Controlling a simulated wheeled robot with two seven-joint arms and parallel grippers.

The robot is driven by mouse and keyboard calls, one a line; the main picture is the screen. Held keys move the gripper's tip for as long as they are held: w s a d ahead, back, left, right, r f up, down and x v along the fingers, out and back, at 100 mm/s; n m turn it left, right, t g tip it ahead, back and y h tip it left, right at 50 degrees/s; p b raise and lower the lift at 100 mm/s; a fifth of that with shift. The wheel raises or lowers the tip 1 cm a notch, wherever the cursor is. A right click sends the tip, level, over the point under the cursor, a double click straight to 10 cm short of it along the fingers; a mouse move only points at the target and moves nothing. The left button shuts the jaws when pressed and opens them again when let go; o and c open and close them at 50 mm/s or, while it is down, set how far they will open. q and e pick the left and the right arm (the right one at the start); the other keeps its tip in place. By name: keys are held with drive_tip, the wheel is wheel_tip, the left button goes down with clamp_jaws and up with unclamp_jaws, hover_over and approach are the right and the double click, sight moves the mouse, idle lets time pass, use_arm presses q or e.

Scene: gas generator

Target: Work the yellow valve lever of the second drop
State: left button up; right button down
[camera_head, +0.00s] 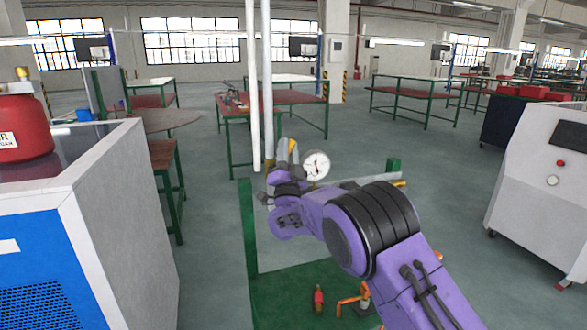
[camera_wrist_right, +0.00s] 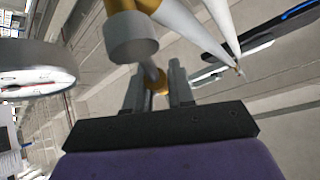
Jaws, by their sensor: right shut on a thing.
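My right gripper (camera_head: 283,170) is at the piping beside the white vertical pipes (camera_head: 267,90), low in the middle of the head view. In the right wrist view its two grey fingers (camera_wrist_right: 157,92) are closed on a small yellow piece (camera_wrist_right: 157,80), which looks like the valve lever. A grey cylindrical fitting (camera_wrist_right: 131,38) with yellow parts is just above it. In the head view a bit of yellow (camera_head: 291,146) shows above my fingers; my wrist and fingers hide most of the valve. My left gripper is out of view.
A round white gauge (camera_head: 316,166) is close right of my right gripper. A green stand (camera_head: 250,230) is below, with orange fittings (camera_head: 352,301) and a red-tipped part (camera_head: 318,298). A blue and white cabinet (camera_head: 120,220) is on the left, a white machine (camera_head: 535,180) on the right.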

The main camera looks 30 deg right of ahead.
drive_tip(key=n+t+y+b, duration=0.1)
drive_tip(key=n+y, duration=0.2)
drive_tip(key=a+n+t+y+b, duration=0.1)
drive_tip(key=n+y, duration=0.1)
drive_tip(key=n, duration=0.1)
drive_tip(key=a+n+t+y+b, duration=0.1)
drive_tip(key=n+y+b, duration=0.1)
drive_tip(key=n+y, duration=0.1)
drive_tip(key=shift+w+a+r+n+y, duration=0.15)
drive_tip(key=shift+a+r+n+y, duration=0.05)
drive_tip(key=shift+r+n+y, duration=0.1)
drive_tip(key=shift+w+a+r+n+y+b, duration=0.1)
drive_tip(key=shift+a+n+y+b, duration=0.15)
drive_tip(key=shift+n+y, duration=0.55)
drive_tip(key=shift+s+a+n+y+b, duration=0.1)
drive_tip(key=shift+a+n+y+b, duration=0.15)
drive_tip(key=shift+n+y, duration=0.55)
drive_tip(key=shift+w+a+r+n+y+b, duration=0.15)
drive_tip(key=shift+n+y+b, duration=0.15)
drive_tip(key=shift+n+y, duration=0.5)
drive_tip(key=shift+f, duration=0.1)
drive_tip(key=c, duration=1.1)
unclamp_jaws()
drive_tip(key=shift+a, duration=0.1)
drive_tip(key=b+v, duration=0.3)
drive_tip(key=v, duration=0.7)
drive_tip(key=shift+f, duration=0.2)
